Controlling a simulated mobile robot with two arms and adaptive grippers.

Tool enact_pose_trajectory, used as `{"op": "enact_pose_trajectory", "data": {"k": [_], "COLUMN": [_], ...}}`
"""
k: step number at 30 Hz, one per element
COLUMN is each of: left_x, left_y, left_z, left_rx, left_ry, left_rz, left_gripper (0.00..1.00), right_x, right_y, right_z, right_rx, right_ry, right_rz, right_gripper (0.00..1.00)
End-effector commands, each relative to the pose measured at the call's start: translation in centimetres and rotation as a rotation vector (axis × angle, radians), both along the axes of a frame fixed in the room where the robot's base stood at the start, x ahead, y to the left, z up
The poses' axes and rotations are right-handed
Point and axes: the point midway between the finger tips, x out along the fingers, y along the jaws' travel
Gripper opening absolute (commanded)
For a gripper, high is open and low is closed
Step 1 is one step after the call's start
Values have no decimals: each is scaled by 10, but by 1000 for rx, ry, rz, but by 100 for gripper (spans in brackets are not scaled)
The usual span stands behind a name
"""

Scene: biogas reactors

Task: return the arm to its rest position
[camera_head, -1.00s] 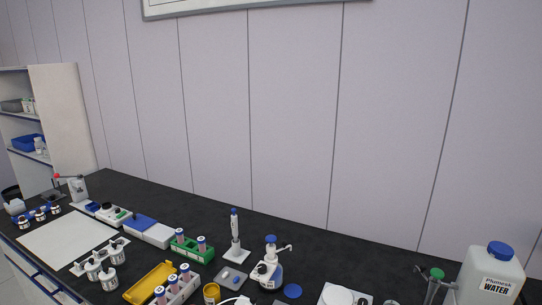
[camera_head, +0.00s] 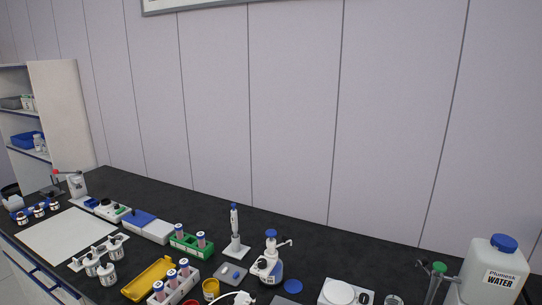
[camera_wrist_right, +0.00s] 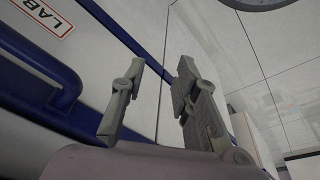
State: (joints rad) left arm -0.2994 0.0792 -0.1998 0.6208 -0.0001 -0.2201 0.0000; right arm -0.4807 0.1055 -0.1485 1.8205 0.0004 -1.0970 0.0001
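My right gripper (camera_wrist_right: 160,80) shows in the right wrist view, with its two grey fingers apart and nothing between them. It hangs in front of a white cabinet face (camera_wrist_right: 100,75) with a blue edge. Neither of my arms shows in the head view, and my left gripper is in no view.
The black bench (camera_head: 330,248) carries a white mat (camera_head: 65,236), a green tube rack (camera_head: 190,247), a yellow tray (camera_head: 152,278), a bottle with a blue-topped dispenser (camera_head: 268,265) and a water canister (camera_head: 492,272). A blue handle (camera_wrist_right: 50,75) is close to my right gripper.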

Motion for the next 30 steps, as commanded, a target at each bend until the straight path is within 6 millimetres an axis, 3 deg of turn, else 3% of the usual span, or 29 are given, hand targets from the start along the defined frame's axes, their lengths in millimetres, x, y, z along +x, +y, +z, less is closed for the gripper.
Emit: {"op": "enact_pose_trajectory", "data": {"k": [1,6,15,22,26,30], "left_x": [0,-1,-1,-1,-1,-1], "left_y": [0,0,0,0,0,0], "left_z": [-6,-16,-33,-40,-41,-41], "left_rx": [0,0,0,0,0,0], "left_ry": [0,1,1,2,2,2], "left_rz": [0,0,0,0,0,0], "left_gripper": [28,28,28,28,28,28], "right_x": [-7,-36,-120,-176,-189,-191], "right_y": [-1,-5,-19,-30,-33,-33], "right_z": [-31,-113,-227,-267,-274,-274], "right_rx": [-3,-6,-14,-19,-20,-20], "right_ry": [18,51,108,135,139,140], "right_rz": [2,9,21,29,31,32], "right_gripper": [28,28,28,28,28,28]}}
